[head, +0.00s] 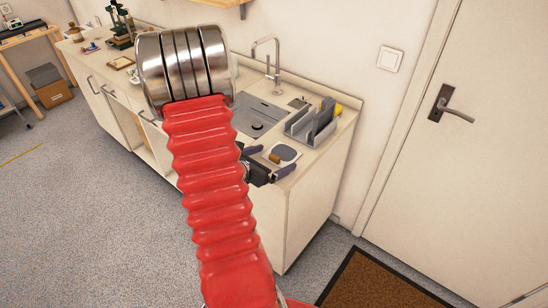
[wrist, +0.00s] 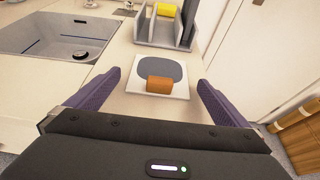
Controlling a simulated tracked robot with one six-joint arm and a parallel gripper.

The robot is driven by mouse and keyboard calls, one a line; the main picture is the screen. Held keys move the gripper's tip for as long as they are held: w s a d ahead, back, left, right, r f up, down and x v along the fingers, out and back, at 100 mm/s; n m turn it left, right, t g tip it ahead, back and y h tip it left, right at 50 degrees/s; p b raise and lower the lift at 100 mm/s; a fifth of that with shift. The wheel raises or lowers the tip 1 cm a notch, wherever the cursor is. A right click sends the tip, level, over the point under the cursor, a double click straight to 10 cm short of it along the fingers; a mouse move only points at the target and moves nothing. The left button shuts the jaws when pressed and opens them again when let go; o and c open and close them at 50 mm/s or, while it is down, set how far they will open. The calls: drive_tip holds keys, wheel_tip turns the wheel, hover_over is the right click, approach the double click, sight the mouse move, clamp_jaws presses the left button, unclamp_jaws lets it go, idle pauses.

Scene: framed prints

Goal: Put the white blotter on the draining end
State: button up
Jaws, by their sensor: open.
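A flat white square piece (wrist: 180,90), which may be the white blotter, lies on the right end of the counter. It carries a grey rounded patch (wrist: 160,70) and a brown block (wrist: 159,84). In the head view the white piece (head: 297,155) is partly hidden by my gripper. My gripper (wrist: 159,79) is open, with its purple fingers left and right of the white piece in the wrist view. Nothing is held between them. I cannot tell how high the fingers are above the counter. No label marks the draining end; this counter end lies right of the sink.
A grey rack (head: 312,122) with upright dividers stands just behind, with a yellow item (wrist: 166,9) in it. The sink (wrist: 60,38) with a tap (head: 268,58) is to the left. The wall and a door (head: 480,130) are to the right.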

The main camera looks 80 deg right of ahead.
drive_tip(key=v, duration=1.2)
idle(0.4)
drive_tip(key=shift+w, duration=0.1)
drive_tip(key=w+a+r+m+t+y, duration=0.3)
drive_tip(key=w+a+r+m+y, duration=0.1)
drive_tip(key=a, duration=0.9)
drive_tip(key=w+a+r+m+t+y, duration=0.4)
drive_tip(key=a+r, duration=0.3)
drive_tip(key=a, duration=0.7)
drive_tip(key=w+a+r+m+t+y, duration=0.4)
drive_tip(key=a+r+m, duration=0.1)
drive_tip(key=a, duration=0.9)
drive_tip(key=shift+w+a+r+y, duration=0.15)
drive_tip(key=shift+w+a+y, duration=0.05)
drive_tip(key=shift+w+y, duration=0.1)
